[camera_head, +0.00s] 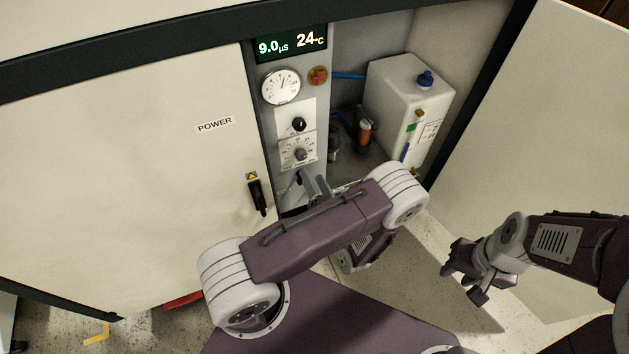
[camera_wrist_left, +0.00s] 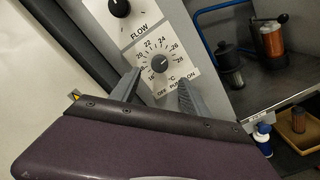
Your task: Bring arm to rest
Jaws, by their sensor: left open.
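My left arm (camera_head: 320,232) reaches across the front of the open cabinet, bent at the elbow. My left gripper (camera_head: 312,184) is just below the temperature dial (camera_head: 301,154). In the left wrist view the two fingers of this gripper (camera_wrist_left: 158,92) are spread with nothing between them, and the temperature dial (camera_wrist_left: 159,64) shows beyond their tips. I cannot tell the exact gap to the panel. My right gripper (camera_head: 466,273) hangs at the lower right, over the floor in front of the open door. Its fingers are apart and empty.
The panel carries a flow knob (camera_head: 299,124), a gauge (camera_head: 281,86) and a display (camera_head: 291,43). A black handle (camera_head: 258,196) is left of my left gripper. A white tank (camera_head: 402,95) stands inside the cabinet. The open door (camera_head: 548,130) bounds the right side.

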